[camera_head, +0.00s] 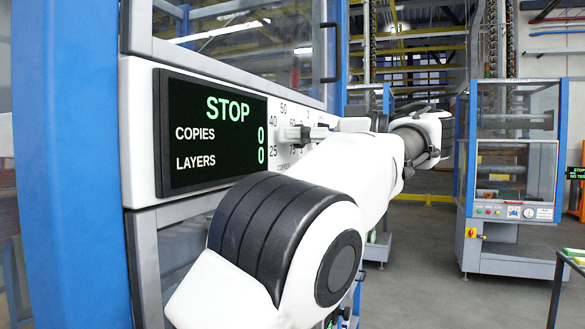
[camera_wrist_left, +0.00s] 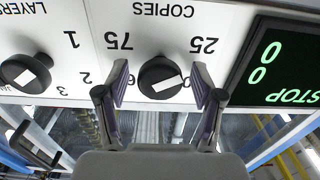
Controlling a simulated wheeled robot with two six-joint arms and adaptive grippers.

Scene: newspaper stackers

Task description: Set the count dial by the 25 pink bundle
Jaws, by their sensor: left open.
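The copies dial (camera_wrist_left: 155,74) is a black knob with a white pointer bar, on a white panel that appears upside down in the left wrist view. Its bar slants towards the side of the 25 and the partly covered 40. My left gripper (camera_wrist_left: 157,84) is open, one finger on each side of the knob; contact cannot be told. In the head view my left gripper (camera_head: 296,133) is at the panel and covers most of the dial. The display (camera_head: 215,135) reads STOP, copies 0, layers 0. No pink bundle is in view.
A layers knob (camera_wrist_left: 26,73) sits beside the copies dial. A blue post (camera_head: 75,170) stands at the left of the panel. Another stacker machine (camera_head: 512,160) stands at the right, with open grey floor (camera_head: 420,260) in front of it.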

